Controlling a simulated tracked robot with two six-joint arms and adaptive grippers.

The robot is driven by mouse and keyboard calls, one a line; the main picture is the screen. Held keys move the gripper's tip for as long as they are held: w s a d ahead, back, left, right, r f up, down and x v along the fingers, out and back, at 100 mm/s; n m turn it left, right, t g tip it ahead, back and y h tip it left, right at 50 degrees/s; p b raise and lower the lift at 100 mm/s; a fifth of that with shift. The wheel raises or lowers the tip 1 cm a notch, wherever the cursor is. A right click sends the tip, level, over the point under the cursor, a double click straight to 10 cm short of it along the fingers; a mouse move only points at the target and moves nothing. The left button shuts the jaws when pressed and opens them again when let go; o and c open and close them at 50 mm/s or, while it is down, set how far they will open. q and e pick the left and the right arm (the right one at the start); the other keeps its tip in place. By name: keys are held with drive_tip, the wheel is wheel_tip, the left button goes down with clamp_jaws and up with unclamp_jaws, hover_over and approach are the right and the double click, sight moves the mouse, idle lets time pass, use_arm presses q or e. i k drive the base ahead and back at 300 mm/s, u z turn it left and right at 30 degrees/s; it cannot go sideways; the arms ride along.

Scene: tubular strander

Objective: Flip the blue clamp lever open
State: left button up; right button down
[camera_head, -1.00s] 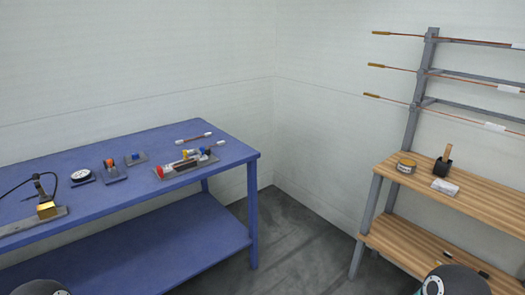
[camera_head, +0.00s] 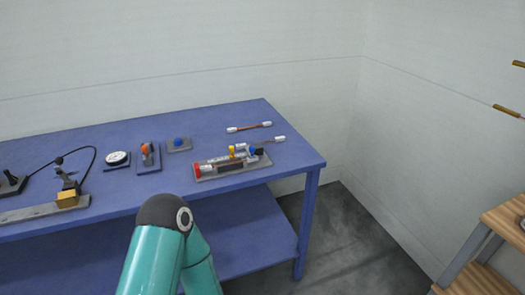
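A grey fixture plate (camera_head: 232,172) lies near the right end of the blue workbench. It bears a red-ended pale cylinder (camera_head: 212,166), a small yellow part (camera_head: 231,152) and a blue part (camera_head: 253,150) beside a dark block at its right end. This blue part looks like the clamp lever, but it is too small to tell its position. Another blue part (camera_head: 179,142), knob-like, sits on a small grey plate further left. A teal link of my own arm rises in front of the bench. Neither gripper shows in the head view.
Two white-ended rods (camera_head: 249,127) lie behind the fixture. Left of it are an orange-topped device (camera_head: 147,154), a round dial (camera_head: 117,159) and a rail with a brass block (camera_head: 68,198). A wooden shelf unit (camera_head: 506,223) stands at the right edge. Open floor lies between.

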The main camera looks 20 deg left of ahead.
sight(250, 150)
drive_tip(key=u, duration=0.45)
drive_tip(key=i, duration=1)
drive_tip(key=u, duration=0.9)
drive_tip(key=k, duration=0.9)
drive_tip(key=u, duration=0.15)
drive_tip(key=i, duration=0.95)
drive_tip(key=z, duration=0.1)
